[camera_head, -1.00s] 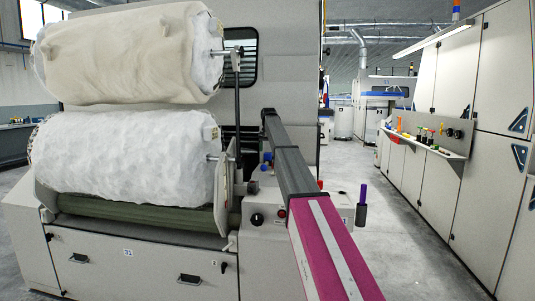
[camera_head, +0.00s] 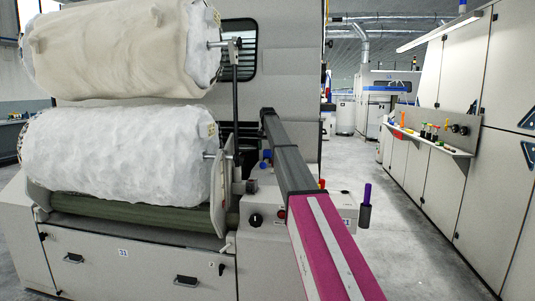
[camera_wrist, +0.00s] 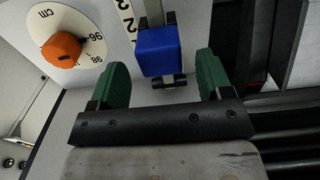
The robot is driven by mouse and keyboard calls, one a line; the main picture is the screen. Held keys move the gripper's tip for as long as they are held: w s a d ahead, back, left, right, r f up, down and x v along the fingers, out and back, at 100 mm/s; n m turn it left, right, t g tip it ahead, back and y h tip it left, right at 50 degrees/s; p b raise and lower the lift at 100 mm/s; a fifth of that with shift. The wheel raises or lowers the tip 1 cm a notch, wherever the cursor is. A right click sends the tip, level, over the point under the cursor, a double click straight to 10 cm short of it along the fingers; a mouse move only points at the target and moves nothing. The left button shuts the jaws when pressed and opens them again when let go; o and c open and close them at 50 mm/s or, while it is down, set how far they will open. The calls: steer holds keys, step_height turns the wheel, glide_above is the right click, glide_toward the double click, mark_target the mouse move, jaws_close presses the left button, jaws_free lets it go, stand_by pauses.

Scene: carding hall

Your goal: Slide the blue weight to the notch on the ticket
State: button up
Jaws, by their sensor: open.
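The weight sits between and just beyond the fingertips, with a gap visible on each side; I see no contact. In the head view a small blue thing (camera_head: 267,155) shows beside my arm; I cannot tell if it is the weight. My gripper is not made out there. I cannot make out the ticket or its notch.
An orange knob (camera_wrist: 61,49) on a round dial marked in cm lies left of the weight. The machine carries two large white rolls (camera_head: 118,155). A purple-topped peg (camera_head: 367,195) stands at its right end. A shelf (camera_head: 430,143) with small items lines the right wall; the aisle floor between is clear.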

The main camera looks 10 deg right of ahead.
mark_target(268, 150)
steer(key=shift+f, duration=1.55)
steer(key=c, duration=1.3)
steer(key=shift+s+a, duration=0.3)
steer(key=shift+s, duration=0.6)
steer(key=shift+s+a, duration=0.3)
steer(key=shift+s, duration=0.6)
steer(key=shift+w, duration=0.1)
steer(key=o, duration=1.3)
steer(key=shift+r, duration=0.15)
